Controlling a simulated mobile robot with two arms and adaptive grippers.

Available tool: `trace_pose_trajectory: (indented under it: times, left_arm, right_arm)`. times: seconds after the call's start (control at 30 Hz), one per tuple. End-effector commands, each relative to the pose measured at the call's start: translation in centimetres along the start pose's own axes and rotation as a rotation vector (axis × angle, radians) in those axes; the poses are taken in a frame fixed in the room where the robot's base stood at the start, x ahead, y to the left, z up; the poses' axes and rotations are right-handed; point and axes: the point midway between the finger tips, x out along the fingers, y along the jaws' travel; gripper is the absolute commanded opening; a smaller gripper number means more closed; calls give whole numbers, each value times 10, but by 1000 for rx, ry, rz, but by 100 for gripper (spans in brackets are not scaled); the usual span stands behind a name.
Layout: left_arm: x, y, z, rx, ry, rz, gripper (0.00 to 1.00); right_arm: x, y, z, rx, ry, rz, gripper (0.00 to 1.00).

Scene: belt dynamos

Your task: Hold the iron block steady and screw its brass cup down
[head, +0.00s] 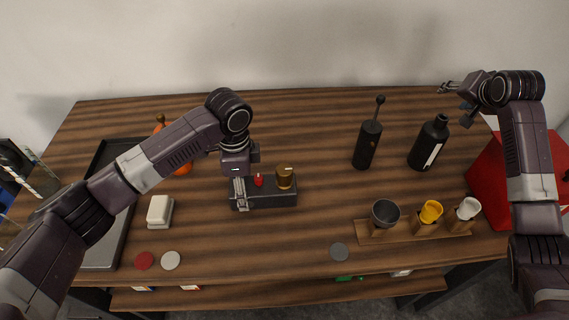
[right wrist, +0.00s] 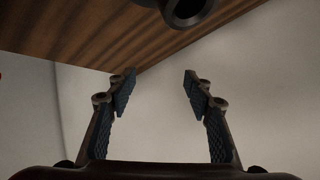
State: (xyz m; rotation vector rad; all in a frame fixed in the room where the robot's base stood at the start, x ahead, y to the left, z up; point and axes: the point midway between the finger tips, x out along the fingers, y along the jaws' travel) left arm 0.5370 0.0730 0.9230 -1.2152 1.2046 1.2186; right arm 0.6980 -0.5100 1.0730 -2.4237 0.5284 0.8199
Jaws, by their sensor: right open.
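The dark iron block (head: 270,198) lies on the wooden table, left of centre. The brass cup (head: 285,177) stands upright on its right part. I cannot tell how far it is screwed down. A small red knob (head: 258,180) is beside it on the block. My left gripper (head: 240,187) points down at the block's left end. Its fingers are at or against the block, partly hidden, and their closure is unclear. My right gripper (head: 452,90) is above the table's far right, well away from the block. In the right wrist view it (right wrist: 158,85) is open and empty.
A wooden rack (head: 405,233) with several small cups is at the front right. A red box (head: 485,180) is at the right edge. A dark tray (head: 106,235) and a white block (head: 159,210) are left.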

Motion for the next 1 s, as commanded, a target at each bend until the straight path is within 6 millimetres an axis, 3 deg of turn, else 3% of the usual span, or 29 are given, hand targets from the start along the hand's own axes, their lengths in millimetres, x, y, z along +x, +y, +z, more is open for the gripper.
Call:
trace_pose_trajectory:
  times: [0.03, 0.2, 0.3, 0.5, 0.6, 0.73, 0.87, 1.0]
  left_arm:
    - [0, 0, 0, -1, 1, -1, 0]
    - [0, -1, 0, -2, 1, -2, 0]
    - [0, -1, 0, -2, 1, -3, 0]
    - [0, -1, 0, -2, 2, -4, 0]
    - [-1, -1, 0, -2, 2, -4, 0]
    - [-1, -2, 0, -2, 3, -4, 0]
    - [-1, -2, 0, -2, 3, -5, 0]
    - [-1, -2, 0, -2, 3, -5, 0]
  right_arm:
    - [3, -38, 17, -44, -50, -45, 47]
    - [-3, -143, 80, -216, -211, -165, 47]
    - [-17, -199, 116, -334, -294, -228, 47]
    - [-59, -286, 186, -604, -436, -321, 47]
    - [-84, -317, 218, -751, -496, -349, 47]
    - [-121, -344, 256, -952, -576, -364, 47]
    - [-165, -350, 286, -1151, -680, -351, 47]
    - [-209, -336, 304, -1308, -804, -314, 47]
